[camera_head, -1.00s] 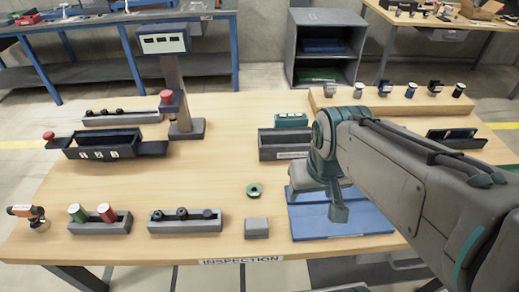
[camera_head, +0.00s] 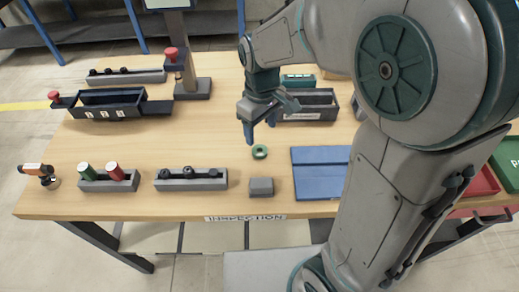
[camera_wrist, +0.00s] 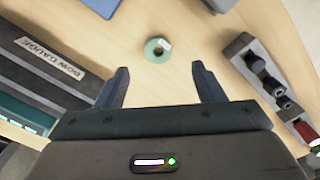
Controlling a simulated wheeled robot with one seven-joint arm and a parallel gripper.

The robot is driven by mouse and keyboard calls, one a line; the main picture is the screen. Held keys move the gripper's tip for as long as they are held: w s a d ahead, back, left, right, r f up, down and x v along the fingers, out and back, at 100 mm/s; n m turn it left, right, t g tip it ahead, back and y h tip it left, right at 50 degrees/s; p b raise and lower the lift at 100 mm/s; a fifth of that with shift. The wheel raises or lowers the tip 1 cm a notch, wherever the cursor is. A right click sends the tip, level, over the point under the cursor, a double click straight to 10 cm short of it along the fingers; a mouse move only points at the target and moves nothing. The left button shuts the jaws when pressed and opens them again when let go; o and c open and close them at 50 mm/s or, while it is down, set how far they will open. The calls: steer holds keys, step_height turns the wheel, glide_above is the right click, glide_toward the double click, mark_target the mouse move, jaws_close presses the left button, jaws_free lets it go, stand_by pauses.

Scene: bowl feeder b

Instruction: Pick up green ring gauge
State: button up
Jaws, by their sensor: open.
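The green ring gauge (camera_head: 260,151) lies flat on the wooden table, behind the small grey block. In the wrist view the ring gauge (camera_wrist: 157,49) lies beyond the fingertips, roughly between their lines, with a pale tag-like patch on its upper right edge. My gripper (camera_head: 261,131) is open and empty above the table, just behind the ring gauge and apart from it. Both fingers of my gripper (camera_wrist: 161,78) show in the wrist view with bare table between them.
A grey block (camera_head: 261,187) stands in front of the ring, and a blue mat (camera_head: 318,180) lies to its right. A grey rack (camera_head: 191,184) with dark pieces is at left. A dark open bin (camera_head: 308,112) stands behind the gripper. Table around the ring is clear.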

mark_target(261, 147)
steer(key=f, duration=0.8)
steer(key=shift+w+f, duration=0.2)
steer(key=shift+f, duration=0.15)
steer(key=shift+c, duration=0.2)
steer(key=c, duration=1)
